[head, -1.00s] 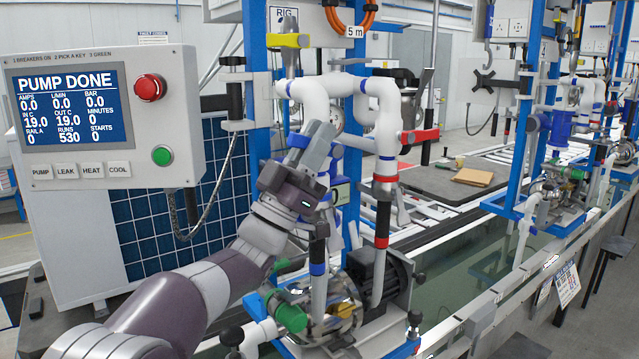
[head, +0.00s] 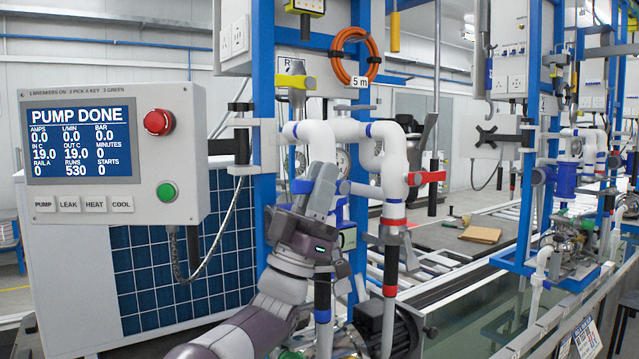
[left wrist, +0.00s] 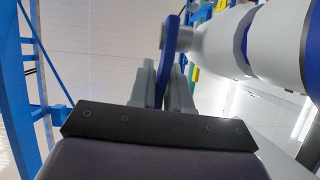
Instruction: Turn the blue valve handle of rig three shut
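The blue valve handle (head: 301,187) is on the white pipework of the nearest rig, below the left pipe bend. My left gripper (head: 322,188) is at this handle, and its grey fingers cover the middle of it. In the left wrist view the blue handle (left wrist: 172,45) stands edge-on between the two fingers (left wrist: 163,85), which are close on both sides, so the gripper looks shut on it. The rig's sign (head: 291,60) is partly hidden, and its number cannot be read. My right gripper is in neither view.
A control box (head: 115,150) reading PUMP DONE stands at the left. A red handle (head: 428,177) is on the pipe right of my gripper. An orange hose coil (head: 337,58) hangs above. A black-and-white pipe (head: 323,290) stands close to my wrist.

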